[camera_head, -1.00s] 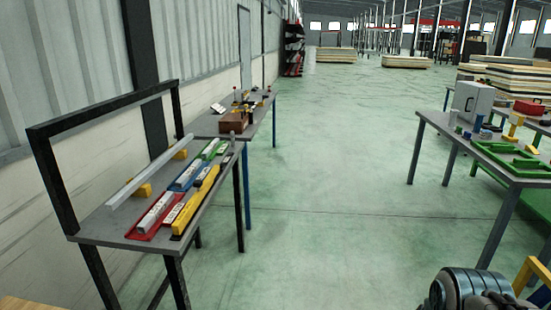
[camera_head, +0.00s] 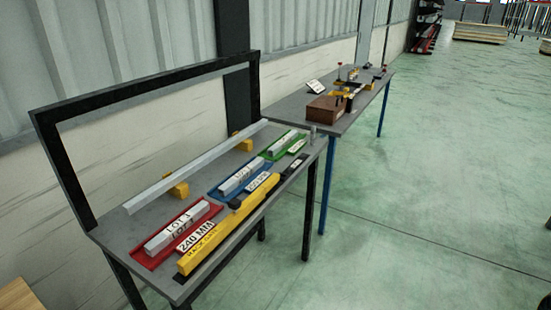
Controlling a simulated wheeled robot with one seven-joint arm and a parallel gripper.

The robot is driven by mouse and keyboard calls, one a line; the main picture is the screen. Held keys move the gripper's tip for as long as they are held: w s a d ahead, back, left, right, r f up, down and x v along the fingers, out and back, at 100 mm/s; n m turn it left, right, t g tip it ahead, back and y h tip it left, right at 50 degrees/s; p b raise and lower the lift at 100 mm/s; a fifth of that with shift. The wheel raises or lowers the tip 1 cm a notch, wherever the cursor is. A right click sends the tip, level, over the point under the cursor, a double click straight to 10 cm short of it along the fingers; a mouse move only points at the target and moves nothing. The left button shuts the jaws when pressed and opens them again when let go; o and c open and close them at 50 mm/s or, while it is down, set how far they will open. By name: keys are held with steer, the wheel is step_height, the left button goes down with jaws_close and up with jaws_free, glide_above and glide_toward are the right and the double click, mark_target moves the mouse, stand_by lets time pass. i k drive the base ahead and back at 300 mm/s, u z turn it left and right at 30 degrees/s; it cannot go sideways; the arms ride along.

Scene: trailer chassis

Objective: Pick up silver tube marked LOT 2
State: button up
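Three short silver tubes lie in coloured trays on the grey table (camera_head: 150,280) at the left. One tube (camera_head: 177,228) is in the red tray (camera_head: 146,262), nearest me. Another tube (camera_head: 241,177) is in the blue tray (camera_head: 216,194), in the middle. The third tube (camera_head: 283,141) is in the green tray (camera_head: 267,156), farthest away. Each seems to carry a LOT marking. The numbers are too small to read surely, so I cannot tell which tube is LOT 2. My gripper is out of view.
A long silver bar (camera_head: 200,163) rests on yellow blocks (camera_head: 177,189) behind the trays. A yellow bar (camera_head: 213,240) lies along the front edge. A black frame (camera_head: 65,165) rises behind the table. A second table (camera_head: 345,125) stands beyond. The floor at right is clear.

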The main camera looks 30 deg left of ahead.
mark_target(224, 191)
steer(key=u, duration=0.4)
steer(key=i, duration=1.4)
steer(key=u, duration=1.7)
steer(key=i, duration=1)
steer(key=u, duration=0.9)
